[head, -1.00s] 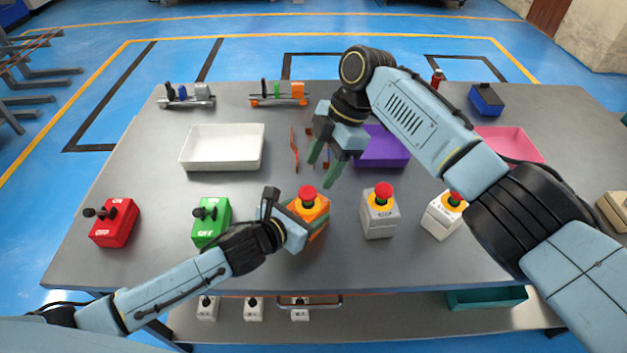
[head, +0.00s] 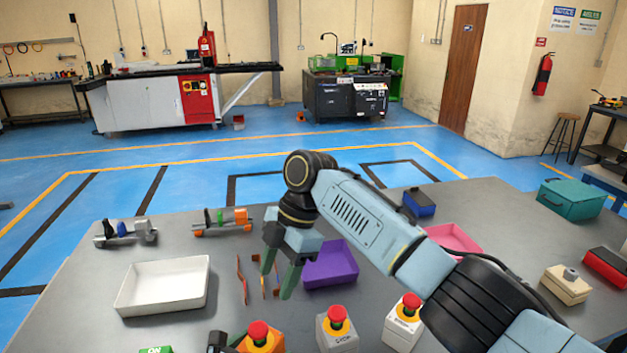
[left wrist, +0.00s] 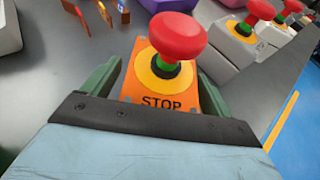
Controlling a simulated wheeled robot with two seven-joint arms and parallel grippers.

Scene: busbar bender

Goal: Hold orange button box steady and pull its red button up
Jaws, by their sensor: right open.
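The orange button box (left wrist: 186,97) stands on the table with "STOP" on its yellow and orange top. Its red button (left wrist: 178,36) sits above a green collar. In the head view, the red button (head: 259,332) and the box's top show at the bottom edge; the box's lower part is cut off. My left gripper (left wrist: 158,92) has one green finger on each side of the box, close against it. Only a dark bit of it shows in the head view. My right gripper (head: 278,280) is open and empty, fingers pointing down, behind and above the orange box, apart from it.
A grey button box (head: 337,331) and a white one (head: 403,325) stand to the right of the orange box. A white tray (head: 163,287), a purple tray (head: 330,264) and a pink tray (head: 455,240) lie farther back. Small thin parts lie near my right gripper.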

